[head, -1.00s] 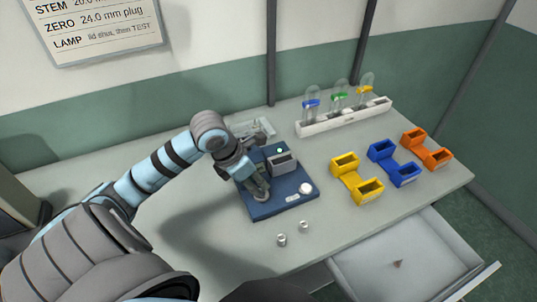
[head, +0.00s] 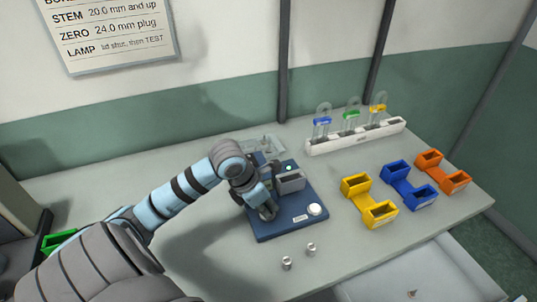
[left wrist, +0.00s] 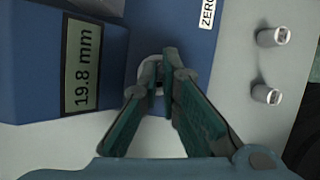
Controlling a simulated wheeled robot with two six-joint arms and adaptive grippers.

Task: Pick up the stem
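A blue gauge (head: 268,231) stands on the table, and its display (left wrist: 82,66) reads 19.8 mm in the left wrist view. My left gripper (head: 267,212) is low over the front left part of the gauge. In the left wrist view its fingertips (left wrist: 163,62) are close together at a round grey ring-shaped part (left wrist: 145,77). The fingers cover much of that part, and I cannot make out a stem or tell whether they grip one. My right gripper is not in view.
Two small metal plugs (head: 286,263) (head: 311,249) stand in front of the gauge. A white rack (head: 340,142) holds glass pieces with blue, green and yellow bands. Yellow (head: 355,187), blue (head: 397,172) and orange (head: 430,160) holders are at right. An open drawer (head: 400,275) juts out below.

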